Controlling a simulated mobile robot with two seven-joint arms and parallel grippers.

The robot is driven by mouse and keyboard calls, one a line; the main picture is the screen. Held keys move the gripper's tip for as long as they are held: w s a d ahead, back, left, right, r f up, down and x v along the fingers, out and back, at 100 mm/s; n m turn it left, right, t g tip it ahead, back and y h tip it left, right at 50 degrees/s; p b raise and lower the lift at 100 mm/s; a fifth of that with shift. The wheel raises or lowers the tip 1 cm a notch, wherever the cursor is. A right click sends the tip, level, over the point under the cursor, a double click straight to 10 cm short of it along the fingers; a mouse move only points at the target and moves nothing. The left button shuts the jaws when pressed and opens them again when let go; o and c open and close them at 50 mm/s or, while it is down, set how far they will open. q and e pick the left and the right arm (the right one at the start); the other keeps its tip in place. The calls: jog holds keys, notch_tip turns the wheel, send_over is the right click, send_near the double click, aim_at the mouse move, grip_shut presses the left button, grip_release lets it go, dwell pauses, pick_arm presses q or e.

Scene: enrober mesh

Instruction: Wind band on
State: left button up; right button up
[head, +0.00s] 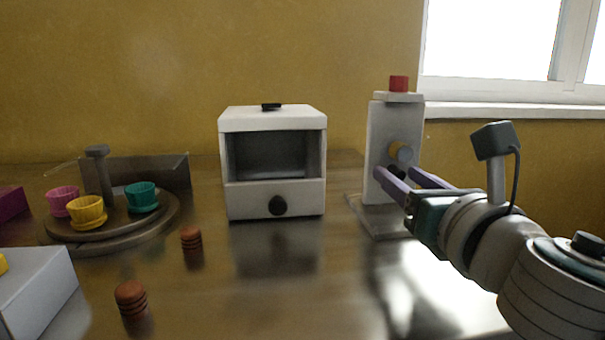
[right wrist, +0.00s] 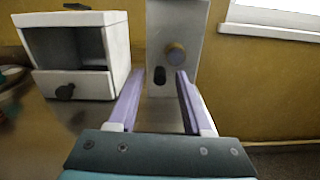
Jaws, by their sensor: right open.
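A pale upright unit (head: 380,125) on a flat base stands right of centre in the head view, with a red button (head: 398,83) on top. A round yellow-and-grey knob (head: 401,152) sticks out of its front; it also shows in the right wrist view (right wrist: 176,53). Below the knob is a dark oval part (right wrist: 159,76). My right gripper (head: 396,172) is open, its purple fingers pointing at the unit just below the knob. I see no separate band. My left gripper is out of view.
A white box (head: 272,118) with an open front and dark knob stands left of the unit. Further left, a round stand (head: 160,220) carries pink, yellow and teal cups. Two brown ridged pieces (head: 191,238) lie nearer. The table before the white box is clear.

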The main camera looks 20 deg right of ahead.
grip_shut()
dwell(0.3)
dwell(0.3)
